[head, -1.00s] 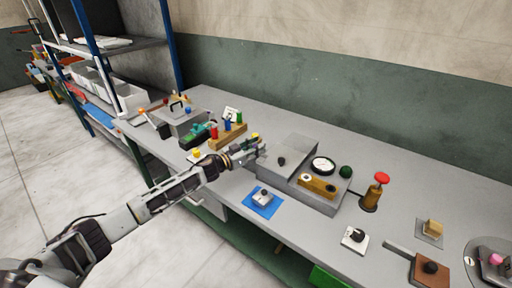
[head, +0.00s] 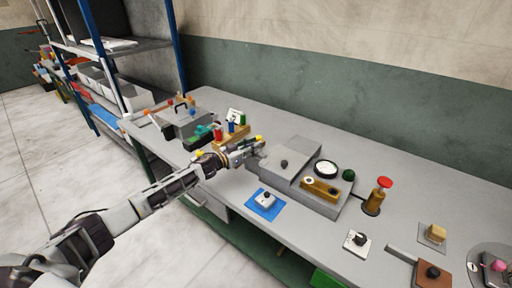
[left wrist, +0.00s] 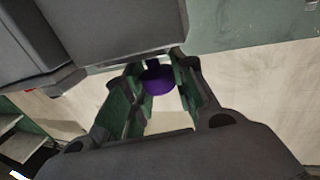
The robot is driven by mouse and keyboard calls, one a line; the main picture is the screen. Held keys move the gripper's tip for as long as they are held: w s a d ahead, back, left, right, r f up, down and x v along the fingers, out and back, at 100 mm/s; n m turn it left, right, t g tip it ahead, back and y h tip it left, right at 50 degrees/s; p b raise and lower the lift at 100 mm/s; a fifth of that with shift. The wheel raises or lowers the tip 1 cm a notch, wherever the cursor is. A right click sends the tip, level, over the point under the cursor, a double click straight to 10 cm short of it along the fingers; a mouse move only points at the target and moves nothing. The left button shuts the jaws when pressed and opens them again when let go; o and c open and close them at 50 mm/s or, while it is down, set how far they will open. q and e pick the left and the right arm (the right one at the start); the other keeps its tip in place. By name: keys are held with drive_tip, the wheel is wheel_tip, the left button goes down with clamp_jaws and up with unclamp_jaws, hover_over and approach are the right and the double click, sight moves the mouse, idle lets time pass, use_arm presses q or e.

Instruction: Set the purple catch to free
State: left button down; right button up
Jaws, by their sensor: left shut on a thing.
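The purple catch (left wrist: 157,80) shows in the left wrist view as a dark purple rounded piece between my fingers, close to the underside of a grey body. My left gripper (left wrist: 160,88) is shut on it. In the head view my left gripper (head: 257,147) is at the left side of a grey press box (head: 292,152), and the catch is hidden there. The wrist view is too dark to tell which position the catch is in. My right gripper is not in view.
The press has a dark knob (head: 284,164), a gauge (head: 326,169) and a brass block (head: 320,190). A red-topped brass post (head: 379,195) stands to its right. A wooden block with coloured pegs (head: 232,133) stands behind my left gripper.

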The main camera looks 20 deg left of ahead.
use_arm(q)
drive_tip(key=shift+a, duration=0.2)
drive_tip(key=c, duration=1.1)
unclamp_jaws()
drive_tip(key=shift+w+a, duration=0.1)
drive_tip(key=shift+a, duration=0.05)
drive_tip(key=shift+c, duration=0.2)
drive_tip(key=shift+s+a, duration=0.15)
drive_tip(key=shift+s, duration=0.25)
drive_tip(key=v, duration=1.1)
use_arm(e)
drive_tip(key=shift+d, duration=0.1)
use_arm(q)
drive_tip(key=shift+s+a, duration=0.1)
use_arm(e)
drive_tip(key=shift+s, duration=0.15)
